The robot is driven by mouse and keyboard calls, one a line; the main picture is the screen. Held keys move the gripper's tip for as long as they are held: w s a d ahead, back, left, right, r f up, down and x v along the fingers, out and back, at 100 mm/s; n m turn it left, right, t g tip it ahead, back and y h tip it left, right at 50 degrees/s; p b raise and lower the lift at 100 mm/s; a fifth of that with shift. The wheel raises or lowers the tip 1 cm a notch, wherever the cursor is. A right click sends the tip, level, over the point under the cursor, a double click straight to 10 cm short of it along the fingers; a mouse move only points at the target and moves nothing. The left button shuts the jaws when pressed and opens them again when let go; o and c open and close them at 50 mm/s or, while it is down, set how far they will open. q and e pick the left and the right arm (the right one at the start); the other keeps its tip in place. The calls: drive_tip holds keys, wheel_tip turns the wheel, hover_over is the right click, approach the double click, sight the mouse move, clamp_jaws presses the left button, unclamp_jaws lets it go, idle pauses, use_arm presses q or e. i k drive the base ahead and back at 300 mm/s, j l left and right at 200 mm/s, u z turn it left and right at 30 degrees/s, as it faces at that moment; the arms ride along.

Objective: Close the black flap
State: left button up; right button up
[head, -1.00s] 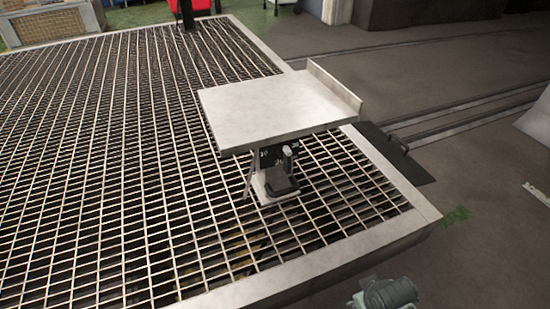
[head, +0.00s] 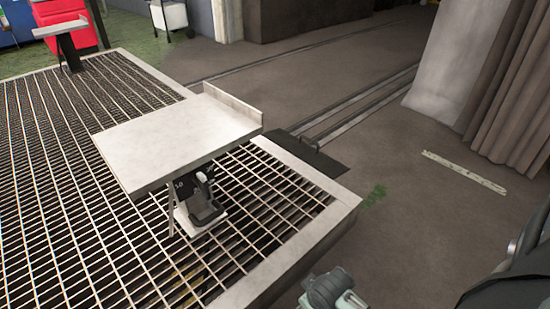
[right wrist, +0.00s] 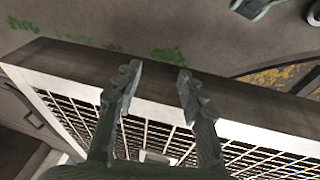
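A flat black plate with a small handle (head: 318,160) lies beside the far edge of the grated platform, where the floor rails meet it. It appears to be the black flap. A grey panel with a loop handle shows at the left edge of the right wrist view (right wrist: 22,106); I cannot tell for sure that it is the same plate. My right gripper (right wrist: 156,82) is open and empty above the platform's corner edge. Part of my right arm shows at the bottom of the head view. My left gripper is not in view.
The platform's pale metal rim (head: 315,180) frames an open grating. A tilted grey desk top (head: 180,135) stands over it on a small control stand (head: 203,200) with black parts. The floor right of the platform is mostly clear. A curtain (head: 515,105) hangs at the upper right.

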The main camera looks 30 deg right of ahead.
sight(329, 167)
drive_tip(key=l+z, duration=0.15)
drive_tip(key=l, duration=1.9)
